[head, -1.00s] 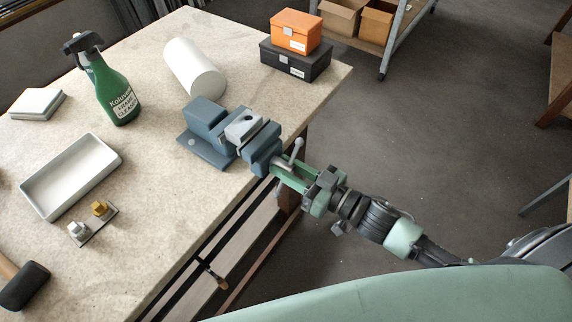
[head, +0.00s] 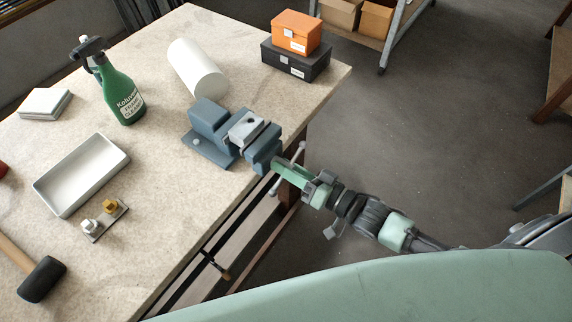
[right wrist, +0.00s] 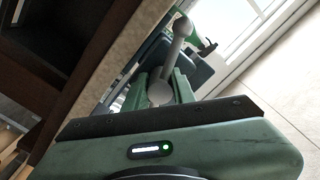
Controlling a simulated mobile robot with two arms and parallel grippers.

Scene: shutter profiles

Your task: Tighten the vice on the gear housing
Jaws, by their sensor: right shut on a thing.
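The blue-grey vice (head: 211,126) stands at the table's right edge. The light grey gear housing (head: 246,126) sits between its jaws; whether both jaws press on it I cannot tell. The vice's handle bar (head: 300,152) crosses the screw end slantwise, just off the table edge. My right gripper (head: 283,170) is shut on the handle at the screw end. In the right wrist view the handle (right wrist: 172,58) rises between the green fingers, with its round knob on top. The handle's middle is partly hidden by the fingers. My left gripper is not in view.
A white cylinder (head: 197,68) and a black box (head: 296,62) with an orange box (head: 297,32) on it stand behind the vice. A green spray bottle (head: 122,95), a white tray (head: 80,176), a bolt plate (head: 104,219) and a mallet (head: 42,279) are left.

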